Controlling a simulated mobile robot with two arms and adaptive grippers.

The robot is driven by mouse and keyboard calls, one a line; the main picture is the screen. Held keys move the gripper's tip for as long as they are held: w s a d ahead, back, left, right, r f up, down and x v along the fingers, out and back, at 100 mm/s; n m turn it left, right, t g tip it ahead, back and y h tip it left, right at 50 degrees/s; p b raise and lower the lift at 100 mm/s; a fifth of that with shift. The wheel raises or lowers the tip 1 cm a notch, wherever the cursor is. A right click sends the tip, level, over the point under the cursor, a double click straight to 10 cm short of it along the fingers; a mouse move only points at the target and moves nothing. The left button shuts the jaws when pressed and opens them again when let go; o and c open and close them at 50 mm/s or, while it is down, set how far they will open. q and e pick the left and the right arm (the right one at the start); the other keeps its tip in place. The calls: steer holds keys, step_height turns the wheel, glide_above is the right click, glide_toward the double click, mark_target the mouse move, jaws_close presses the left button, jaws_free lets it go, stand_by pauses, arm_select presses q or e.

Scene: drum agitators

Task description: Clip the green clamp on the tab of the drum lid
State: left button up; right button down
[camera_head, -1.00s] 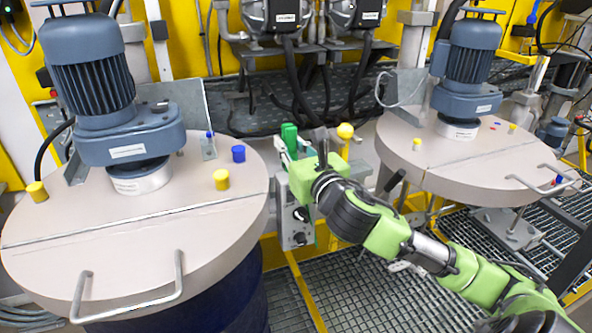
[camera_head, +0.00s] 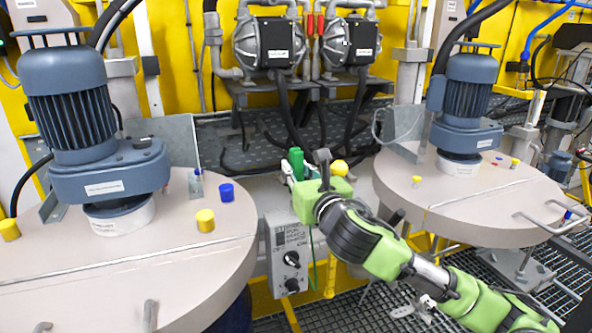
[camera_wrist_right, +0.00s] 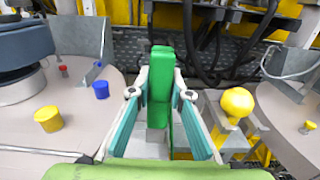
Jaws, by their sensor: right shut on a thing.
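My right gripper (camera_head: 298,172) is shut on the green clamp (camera_head: 296,160), which stands upright between the fingers above the gap between two drums. In the right wrist view the clamp (camera_wrist_right: 161,100) sits between the two teal-padded fingers. The left drum lid (camera_head: 190,250) is beige and round, to the left of the gripper and apart from it. A small upright metal tab with a blue top (camera_head: 197,184) stands on that lid near a blue cap (camera_head: 227,192); I cannot tell if it is the task's tab. My left gripper is not in view.
A blue-grey motor (camera_head: 75,110) stands on the left lid, with yellow caps (camera_head: 205,220) and a handle. A grey control box (camera_head: 287,255) and a yellow ball knob (camera_head: 339,168) are by the gripper. The right drum lid (camera_head: 450,205) carries another motor (camera_head: 468,100).

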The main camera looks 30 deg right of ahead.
steer(key=shift+f, duration=0.2)
steer(key=shift+a, duration=0.1)
steer(key=shift+f+p, duration=0.15)
steer(key=shift+p, duration=0.25)
stand_by(0.5)
steer(key=shift+f, duration=0.25)
steer(key=shift+f+b, duration=0.6)
steer(key=shift+f, duration=0.25)
steer(key=shift+f, duration=0.15)
steer(key=shift+f+b, duration=0.45)
steer(key=shift+f, duration=0.2)
